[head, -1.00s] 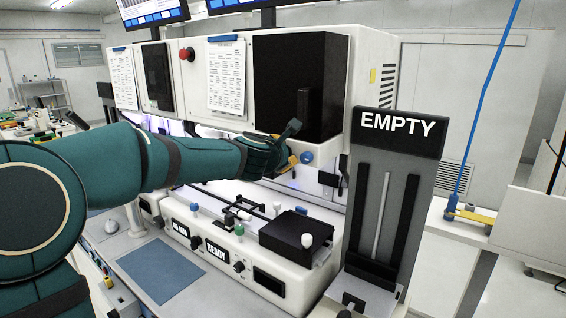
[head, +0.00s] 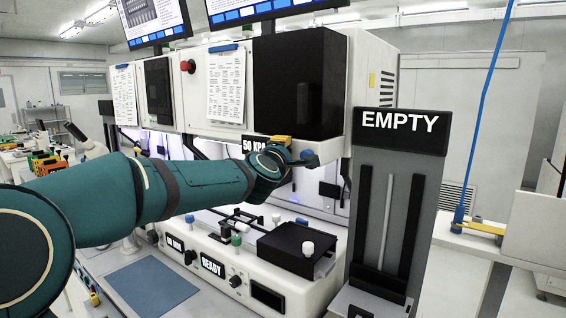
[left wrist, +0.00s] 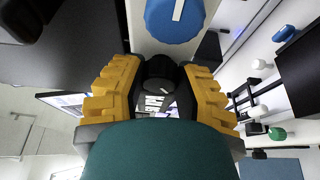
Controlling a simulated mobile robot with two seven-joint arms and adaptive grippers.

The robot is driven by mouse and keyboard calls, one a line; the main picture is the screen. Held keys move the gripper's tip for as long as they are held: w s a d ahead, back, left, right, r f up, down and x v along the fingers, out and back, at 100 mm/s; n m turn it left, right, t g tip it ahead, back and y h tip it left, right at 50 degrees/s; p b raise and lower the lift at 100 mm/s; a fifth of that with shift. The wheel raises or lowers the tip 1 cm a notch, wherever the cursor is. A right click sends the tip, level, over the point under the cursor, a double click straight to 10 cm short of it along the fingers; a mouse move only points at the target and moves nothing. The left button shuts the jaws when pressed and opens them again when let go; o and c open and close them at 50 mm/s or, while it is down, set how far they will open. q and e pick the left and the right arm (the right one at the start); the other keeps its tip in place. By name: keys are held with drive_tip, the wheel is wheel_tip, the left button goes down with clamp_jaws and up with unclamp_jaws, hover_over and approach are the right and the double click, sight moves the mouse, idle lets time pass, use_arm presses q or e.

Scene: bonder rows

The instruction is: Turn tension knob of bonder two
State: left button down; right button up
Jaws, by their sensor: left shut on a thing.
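My left gripper (head: 290,147) reaches in from the left to the bonder's front (head: 330,150), just below the black box. In the left wrist view its yellow fingers (left wrist: 160,88) are shut around a small black knob (left wrist: 160,67). In the head view the hand hides this knob. A blue knob (head: 308,157) with a white mark sits beside the fingertips, and it also shows large in the left wrist view (left wrist: 175,16). I cannot read which bonder number this is. My right gripper is not in view.
Below the hand, the bonder base carries a black block (head: 289,248), small white, blue and green knobs, and a READY display (head: 213,265). A grey stand marked EMPTY (head: 400,130) rises close on the right. A red button (head: 187,66) is at upper left.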

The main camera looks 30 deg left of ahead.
use_arm(q)
drive_tip(key=shift+a+m+b, duration=0.1)
drive_tip(key=shift+m+b, duration=0.2)
idle(0.4)
drive_tip(key=c, duration=0.9)
unclamp_jaws()
drive_tip(key=shift+o, duration=0.2)
drive_tip(key=v, duration=1.2)
drive_tip(key=shift+f, duration=0.15)
